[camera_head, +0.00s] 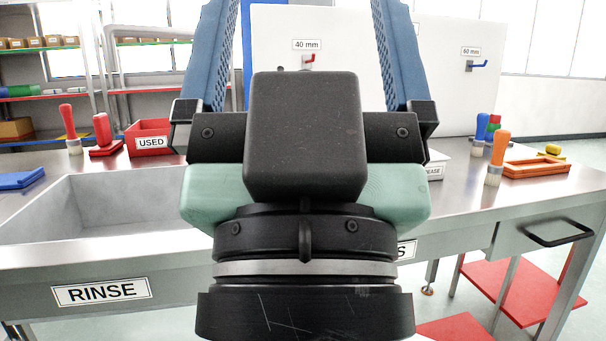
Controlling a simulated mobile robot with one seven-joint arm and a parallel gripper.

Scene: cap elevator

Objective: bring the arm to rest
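My gripper (305,40) fills the middle of the head view, close to the camera. Its two blue fingers stand wide apart and run up to the top edge, where their tips are cut off. No object shows between them. The dark wrist and pale green body below hide the middle of the bench.
A steel bench (455,200) with a RINSE sink (110,205) lies beyond my gripper. Red-handled brushes (68,125), a red USED bin (150,139) and a blue tray (20,179) are left. An orange-handled brush (498,155) and orange tray (537,168) are right. White panels (440,80) stand behind.

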